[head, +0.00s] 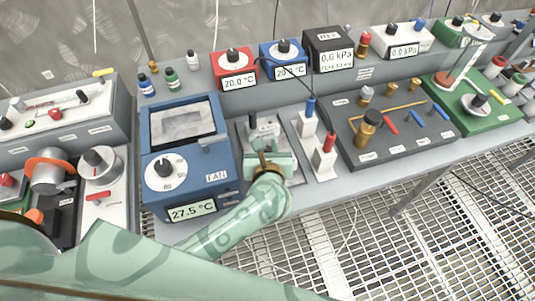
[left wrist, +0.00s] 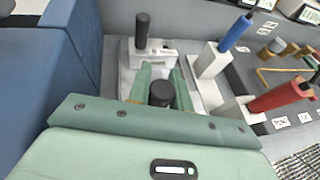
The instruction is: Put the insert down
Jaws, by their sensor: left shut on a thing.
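My left gripper (head: 264,150) reaches over a grey metal plate between the blue fan box and the white blocks. In the left wrist view its fingers (left wrist: 161,78) are shut on a small part with a round black knob (left wrist: 161,93), which I take to be the insert. The insert's lower part is hidden, so I cannot tell whether it touches the plate. Just beyond stands a light grey block (left wrist: 151,53) with an upright black handle (left wrist: 142,30). My right gripper is not in view.
The blue fan box (head: 185,155) stands close on the left. White blocks with a blue handle (head: 310,107) and a red handle (head: 328,141) stand close on the right. Beyond them lies a dark panel (head: 350,130) with brass knobs. Grating floor (head: 330,235) lies below the bench.

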